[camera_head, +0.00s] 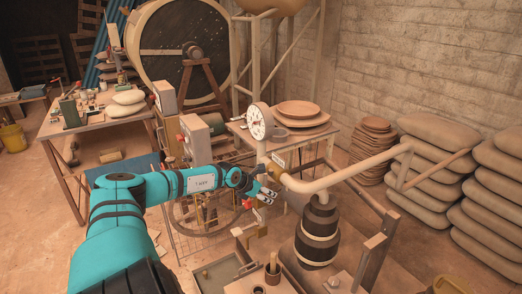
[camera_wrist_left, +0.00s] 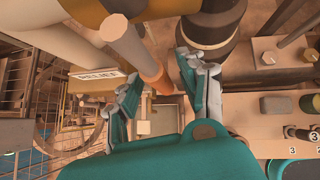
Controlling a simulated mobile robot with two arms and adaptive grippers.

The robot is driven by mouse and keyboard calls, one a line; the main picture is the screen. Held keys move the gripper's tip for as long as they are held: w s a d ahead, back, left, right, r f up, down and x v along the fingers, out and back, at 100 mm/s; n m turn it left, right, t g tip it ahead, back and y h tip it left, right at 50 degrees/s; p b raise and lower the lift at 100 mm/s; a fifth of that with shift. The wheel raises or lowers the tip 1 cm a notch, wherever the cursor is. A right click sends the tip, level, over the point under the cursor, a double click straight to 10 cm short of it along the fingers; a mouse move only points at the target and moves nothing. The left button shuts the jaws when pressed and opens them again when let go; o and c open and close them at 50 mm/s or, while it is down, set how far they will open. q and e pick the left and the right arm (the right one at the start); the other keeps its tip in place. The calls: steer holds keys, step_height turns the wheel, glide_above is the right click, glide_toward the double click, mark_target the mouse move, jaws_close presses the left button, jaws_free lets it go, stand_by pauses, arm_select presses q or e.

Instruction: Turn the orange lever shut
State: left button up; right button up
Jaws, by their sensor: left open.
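The orange lever (camera_wrist_left: 154,74) shows in the left wrist view as an orange end on a pale round bar, and it lies between my left gripper's fingers. I cannot see the fingers closed on it. My left gripper (camera_wrist_left: 165,80) is open, with one finger on each side. In the head view, the left gripper (camera_head: 265,195) is at the pipework below the round gauge (camera_head: 259,121). There the lever is too small or hidden to make out. A white RELIEF label (camera_wrist_left: 98,80) is left of the lever in the wrist view. My right gripper is not in view.
A thick pale pipe (camera_head: 345,172) runs right from the valve area above a dark banded cylinder (camera_head: 318,232). A table with round plates (camera_head: 297,110) stands behind. Stacked sacks (camera_head: 430,165) line the right wall. Open floor lies at the left.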

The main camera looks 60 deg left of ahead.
arm_select(q)
steer(key=v, duration=1.2)
steer(key=shift+w, duration=0.1)
stand_by(0.4)
